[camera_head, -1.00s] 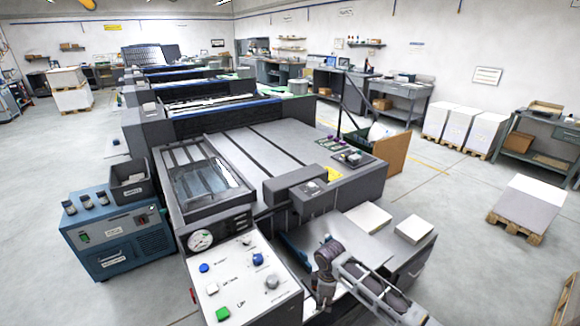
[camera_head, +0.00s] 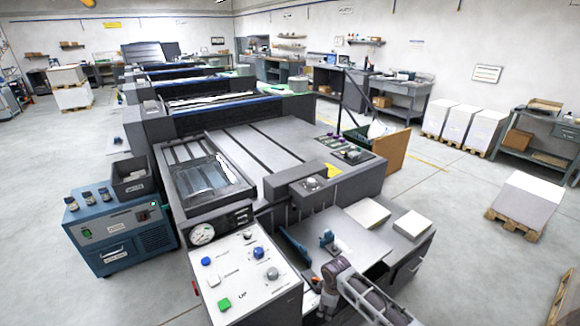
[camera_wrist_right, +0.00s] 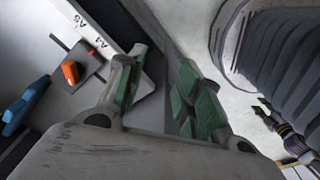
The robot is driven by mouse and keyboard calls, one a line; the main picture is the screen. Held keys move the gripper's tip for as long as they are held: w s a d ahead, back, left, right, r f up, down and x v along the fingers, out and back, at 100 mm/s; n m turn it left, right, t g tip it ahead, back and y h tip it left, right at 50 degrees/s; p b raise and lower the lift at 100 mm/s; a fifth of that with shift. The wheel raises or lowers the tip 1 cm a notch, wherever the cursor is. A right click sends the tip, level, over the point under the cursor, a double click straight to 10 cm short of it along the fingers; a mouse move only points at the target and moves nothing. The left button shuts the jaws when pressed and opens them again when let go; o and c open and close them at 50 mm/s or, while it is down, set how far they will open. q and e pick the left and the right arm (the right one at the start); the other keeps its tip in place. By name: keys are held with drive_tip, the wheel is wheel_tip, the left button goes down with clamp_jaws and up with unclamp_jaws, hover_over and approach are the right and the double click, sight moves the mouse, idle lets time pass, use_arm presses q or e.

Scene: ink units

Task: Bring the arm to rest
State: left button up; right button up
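My right arm (camera_head: 365,292) comes in at the bottom of the head view, over the front edge of the printing machine, right of the white control panel. My right gripper (camera_head: 322,305) is small and partly hidden by the arm there. In the right wrist view the gripper (camera_wrist_right: 165,78) shows two fingers with green pads held apart. Nothing is between them. Below lie a pale plate marked with letters, an orange piece (camera_wrist_right: 70,72) and a blue part (camera_wrist_right: 26,105), all apart from the fingers. My left gripper is not in view.
The white control panel (camera_head: 235,262) with knobs and buttons is left of the arm. Two paper stacks (camera_head: 367,213) (camera_head: 412,224) lie on the machine's right. A small blue part (camera_head: 327,239) stands on the grey plate. Clear floor lies to the right, before a pallet (camera_head: 515,222).

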drive_tip(key=s+d+f+m, duration=0.4)
drive_tip(key=s+f, duration=0.5)
drive_tip(key=f, duration=0.4)
drive_tip(key=s+d+f+m, duration=0.3)
drive_tip(key=s+d+f, duration=0.2)
drive_tip(key=s+f, duration=0.55)
drive_tip(key=s+d+f+m, duration=0.1)
drive_tip(key=s+f, duration=0.3)
drive_tip(key=s, duration=0.5)
drive_tip(key=s+d+f+m, duration=0.2)
drive_tip(key=s+f, duration=0.2)
drive_tip(key=s, duration=0.5)
drive_tip(key=s+d+f+m, duration=0.1)
drive_tip(key=s+f, duration=0.3)
drive_tip(key=s, duration=0.6)
drive_tip(key=shift+d+h, duration=0.15)
drive_tip(key=shift+h, duration=0.15)
drive_tip(key=shift+w, duration=0.15)
